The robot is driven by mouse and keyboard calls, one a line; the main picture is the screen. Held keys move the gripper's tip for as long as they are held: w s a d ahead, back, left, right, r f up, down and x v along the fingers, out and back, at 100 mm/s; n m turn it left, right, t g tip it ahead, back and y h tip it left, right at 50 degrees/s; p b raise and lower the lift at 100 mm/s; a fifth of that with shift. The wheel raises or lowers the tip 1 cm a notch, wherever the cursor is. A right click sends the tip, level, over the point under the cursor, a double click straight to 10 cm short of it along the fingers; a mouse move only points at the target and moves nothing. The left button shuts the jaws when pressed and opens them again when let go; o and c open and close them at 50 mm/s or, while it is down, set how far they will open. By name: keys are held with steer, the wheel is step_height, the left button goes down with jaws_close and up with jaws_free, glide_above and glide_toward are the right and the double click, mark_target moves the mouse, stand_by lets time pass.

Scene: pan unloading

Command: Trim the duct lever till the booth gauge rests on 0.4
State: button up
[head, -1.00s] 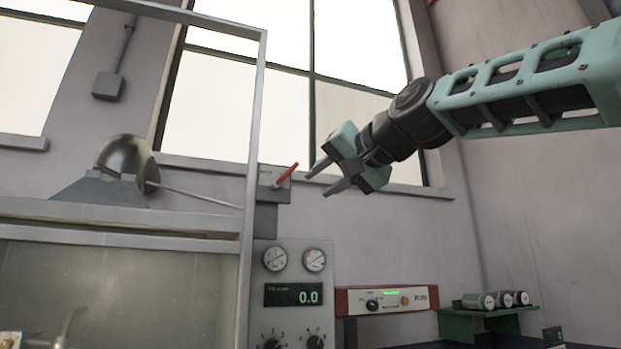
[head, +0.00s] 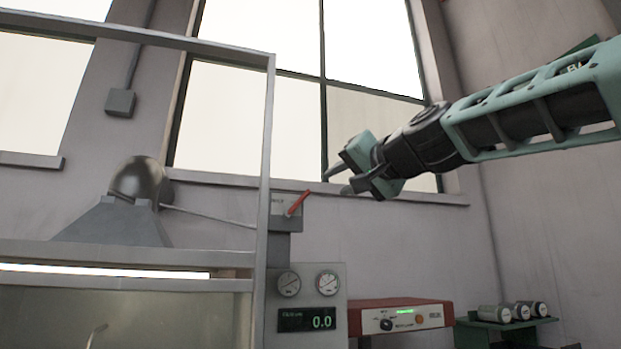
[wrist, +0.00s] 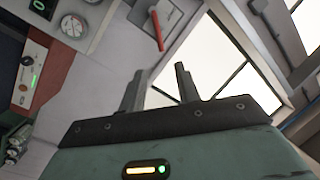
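The duct lever (head: 299,203) is a short red handle on a grey plate (head: 280,225) fixed by the booth frame, tilted up to the right. It also shows in the wrist view (wrist: 157,30), beyond the fingertips. The green digital display (head: 307,319) on the panel below reads 0.0. Two round dials sit above it, a left one (head: 289,284) and a right one (head: 328,283); their needles are too small to read. My gripper (head: 335,183) is open and empty, right of and slightly above the lever, not touching it. The wrist view shows its fingers (wrist: 157,80) apart.
The booth's metal frame post (head: 267,150) stands just left of the lever. A red-and-white instrument box (head: 402,317) and a green shelf with canisters (head: 505,322) lie below right. A rod (head: 208,215) runs from the domed duct (head: 140,182) toward the lever plate. Air around my gripper is free.

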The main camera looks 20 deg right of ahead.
mark_target(307, 195)
steer(key=p+x, duration=0.4)
steer(key=x, duration=0.7)
steer(key=shift+w+a, duration=0.1)
steer(key=shift+w, duration=0.3)
jaws_close()
